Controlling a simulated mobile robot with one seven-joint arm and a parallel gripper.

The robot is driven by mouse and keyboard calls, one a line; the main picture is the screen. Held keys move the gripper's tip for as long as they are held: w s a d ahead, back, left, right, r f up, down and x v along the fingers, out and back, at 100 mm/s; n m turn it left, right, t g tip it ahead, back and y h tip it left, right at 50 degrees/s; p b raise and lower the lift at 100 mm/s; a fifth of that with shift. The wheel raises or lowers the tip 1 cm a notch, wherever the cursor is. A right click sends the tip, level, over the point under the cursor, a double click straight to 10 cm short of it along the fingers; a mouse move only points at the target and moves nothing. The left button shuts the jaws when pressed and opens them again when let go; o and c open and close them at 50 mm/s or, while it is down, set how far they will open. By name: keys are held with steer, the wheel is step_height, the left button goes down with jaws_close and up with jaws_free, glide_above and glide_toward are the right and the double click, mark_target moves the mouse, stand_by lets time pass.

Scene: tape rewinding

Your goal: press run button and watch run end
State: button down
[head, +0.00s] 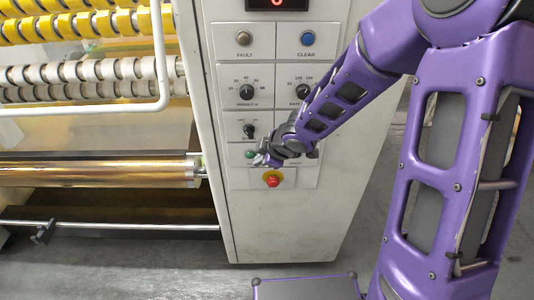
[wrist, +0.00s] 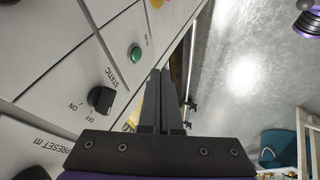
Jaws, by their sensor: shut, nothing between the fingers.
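The white control panel (head: 285,215) faces me in the head view. A green button (head: 250,154) sits low on it, just left of my gripper (head: 262,160); its label cannot be read. The same green button also shows in the wrist view (wrist: 135,53), left of and beyond my fingertips (wrist: 160,73). My gripper is shut and empty. The fingertips look apart from the button in the wrist view, but the exact gap cannot be judged. A display (head: 277,3) with a red digit is cut off at the top of the head view.
The STATIC switch (wrist: 101,99), knobs and the FAULT (head: 243,38) and CLEAR (head: 308,38) buttons are higher up. Rollers with a gold web (head: 95,172) stand left. Open floor (head: 330,240) lies right.

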steer(key=shift+v, duration=2.35)
